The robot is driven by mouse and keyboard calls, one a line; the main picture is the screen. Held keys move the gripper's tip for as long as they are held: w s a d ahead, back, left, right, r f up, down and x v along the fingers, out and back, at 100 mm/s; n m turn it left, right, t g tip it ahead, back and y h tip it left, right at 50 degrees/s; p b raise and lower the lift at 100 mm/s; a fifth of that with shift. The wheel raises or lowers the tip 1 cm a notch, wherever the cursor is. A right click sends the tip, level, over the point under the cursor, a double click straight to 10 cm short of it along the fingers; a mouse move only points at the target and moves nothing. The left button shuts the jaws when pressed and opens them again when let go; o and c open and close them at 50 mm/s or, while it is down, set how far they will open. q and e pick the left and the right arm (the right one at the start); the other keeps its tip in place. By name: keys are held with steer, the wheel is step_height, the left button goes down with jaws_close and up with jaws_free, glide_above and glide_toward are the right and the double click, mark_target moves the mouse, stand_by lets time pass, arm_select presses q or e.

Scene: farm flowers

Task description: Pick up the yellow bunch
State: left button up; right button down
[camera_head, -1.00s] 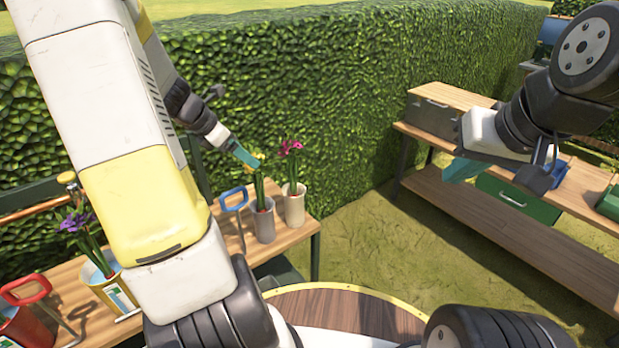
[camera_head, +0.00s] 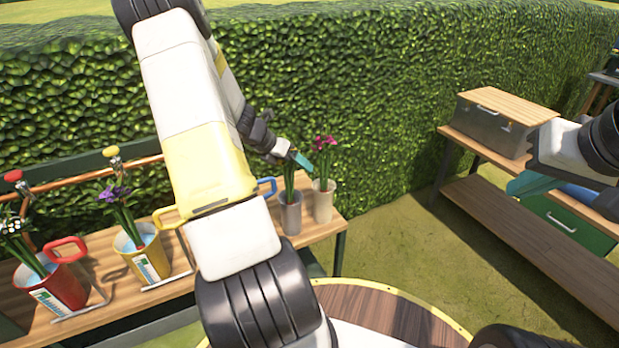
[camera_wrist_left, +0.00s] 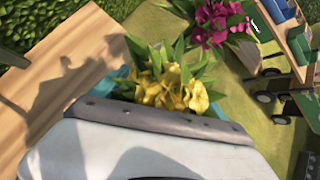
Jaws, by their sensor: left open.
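The yellow bunch (camera_wrist_left: 170,88) shows its yellow blooms and green leaves in the left wrist view, directly in front of my left gripper (camera_wrist_left: 165,95). In the head view only its green leaves and stems (camera_head: 289,182) show, standing in a grey vase (camera_head: 291,218); its blooms are hidden behind my gripper. My left gripper (camera_head: 300,160) is open, its teal fingers at the top of the bunch, one on each side of the blooms in the wrist view. My right gripper (camera_head: 527,184) is at the right edge, away from the bunch; its jaw opening is not clear.
A pale vase (camera_head: 324,206) with magenta flowers (camera_head: 325,143) stands close right of the grey vase. A yellow can (camera_head: 146,256) with purple flowers and a red can (camera_head: 58,287) stand left on the wooden bench (camera_head: 108,262). A hedge (camera_head: 400,100) rises behind.

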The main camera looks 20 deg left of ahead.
arm_select(q)
jaws_close()
stand_by(0.4)
steer(key=shift+r, duration=0.15)
step_height(320, 180, up, 18)
stand_by(0.4)
step_height(320, 180, up, 2)
steer(key=shift+r, duration=0.1)
stand_by(0.6)
steer(key=shift+a, duration=0.1)
